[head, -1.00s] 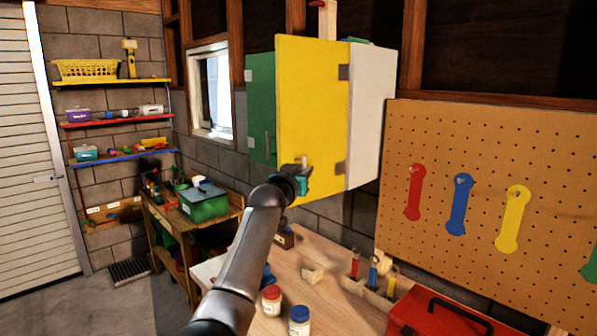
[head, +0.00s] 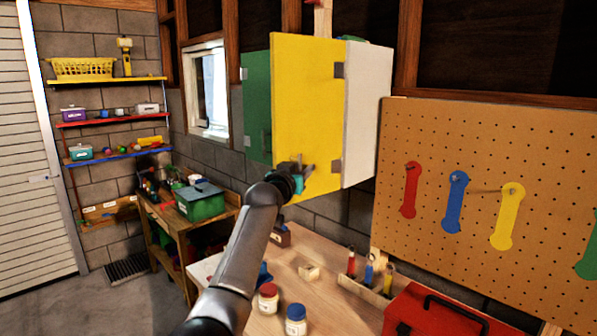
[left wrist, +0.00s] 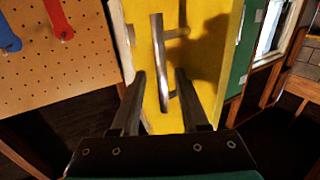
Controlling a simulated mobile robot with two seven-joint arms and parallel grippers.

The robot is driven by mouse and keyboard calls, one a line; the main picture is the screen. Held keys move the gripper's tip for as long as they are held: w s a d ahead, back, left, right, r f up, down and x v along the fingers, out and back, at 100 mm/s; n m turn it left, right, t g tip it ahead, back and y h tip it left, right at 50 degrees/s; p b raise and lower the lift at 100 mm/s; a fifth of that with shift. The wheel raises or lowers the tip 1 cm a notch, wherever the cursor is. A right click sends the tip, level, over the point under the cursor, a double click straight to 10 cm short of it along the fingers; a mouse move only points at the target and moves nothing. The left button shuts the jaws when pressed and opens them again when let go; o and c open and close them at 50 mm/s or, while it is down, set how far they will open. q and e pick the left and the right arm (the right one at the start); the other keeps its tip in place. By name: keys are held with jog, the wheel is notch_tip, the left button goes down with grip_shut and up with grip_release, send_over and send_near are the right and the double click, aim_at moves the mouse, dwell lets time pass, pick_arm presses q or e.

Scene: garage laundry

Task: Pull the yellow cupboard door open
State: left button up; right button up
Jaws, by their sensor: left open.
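The yellow cupboard door (head: 305,100) is the front panel of a wall cupboard above the workbench, with grey hinges on its right edge. It looks shut. Its grey bar handle (left wrist: 158,50) shows upright in the left wrist view, standing off the yellow face. My left gripper (head: 303,168) is at the lower part of the door, open and empty. In the left wrist view its two fingers (left wrist: 160,80) point at the door, with the handle's lower end between them in the picture. I cannot tell whether they touch it. In the head view the gripper hides the handle.
A green panel (head: 257,110) and a white side (head: 367,110) flank the yellow door. Below, the workbench (head: 325,315) holds jars (head: 296,318), a tool holder (head: 365,290) and a red toolbox (head: 440,312). A pegboard (head: 480,260) is at the right.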

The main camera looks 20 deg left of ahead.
pick_arm(q)
jog(key=shift+s, duration=0.1)
jog(key=s+d+b, duration=0.1)
jog(key=s+b, duration=0.1)
jog(key=s, duration=1.3)
jog(key=shift+d, duration=0.25)
